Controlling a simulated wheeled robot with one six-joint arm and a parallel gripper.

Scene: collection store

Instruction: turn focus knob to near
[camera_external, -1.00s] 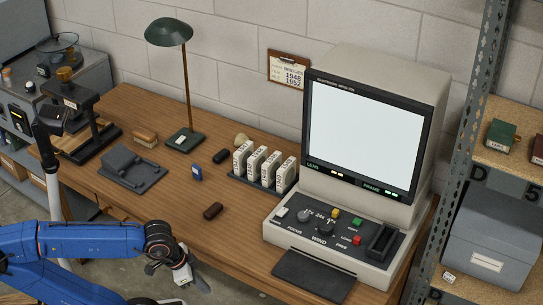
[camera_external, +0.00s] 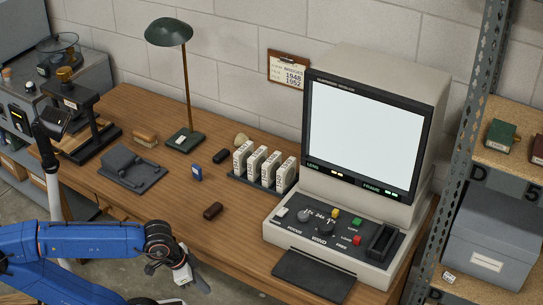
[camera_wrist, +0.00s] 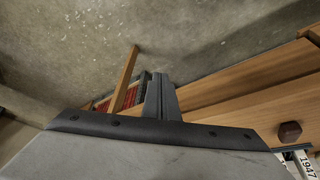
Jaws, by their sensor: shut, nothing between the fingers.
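The focus knob (camera_external: 304,215) is a small round grey knob on the sloping control panel (camera_external: 283,233) of the microfilm reader, above the printed word FOCUS. A larger dark knob (camera_external: 326,228) sits to its right, near the word WIND. My gripper (camera_external: 200,283) is low at the front edge of the desk, well left of the reader and apart from the knob. Its fingers (camera_wrist: 161,97) are together and empty in the wrist view. The knob is not in the wrist view. Its pointer setting is too small to read.
The reader's lit screen (camera_external: 364,135) is blank. Yellow, green and red buttons are right of the knobs. Several labelled boxes (camera_external: 262,168) stand left of the reader, with a dark brown block (camera_external: 212,211) in front. A metal shelf post (camera_external: 461,140) rises at right.

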